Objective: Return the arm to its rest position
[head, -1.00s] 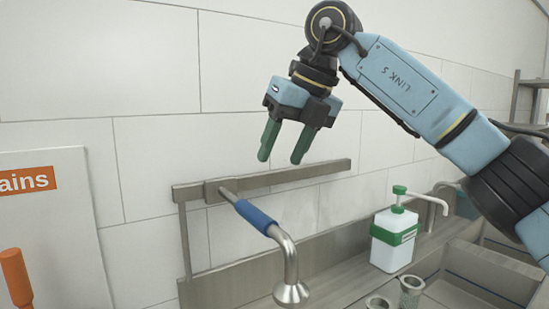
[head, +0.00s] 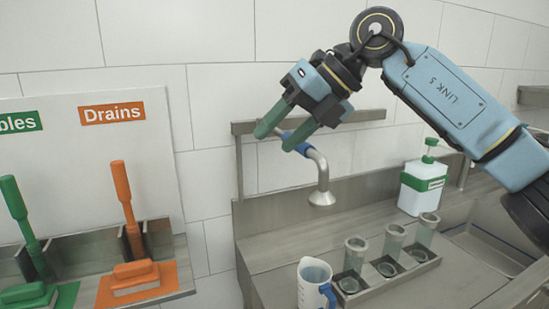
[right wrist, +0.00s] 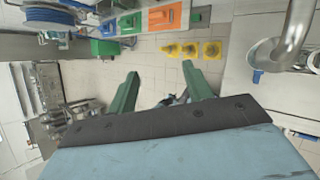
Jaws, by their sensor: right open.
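My right gripper (head: 274,135) hangs in the air in front of the tiled wall, at the upper middle of the head view. Its two green fingers are apart with nothing between them. In the right wrist view its fingers (right wrist: 162,85) also stand wide apart and empty. In the head view the fingers overlap the tap (head: 318,168) with the blue sleeve, hiding part of it; I cannot tell how near they are. My right arm (head: 455,100) reaches in from the right. My left gripper is not in view.
A measuring jug (head: 312,285) stands below the tap. A rack (head: 400,273) with several clear cups stands right of it. A white soap bottle (head: 420,187) is at the back right. Orange (head: 122,195) and green (head: 17,205) brushes stand at the left. A steel sink is at the right.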

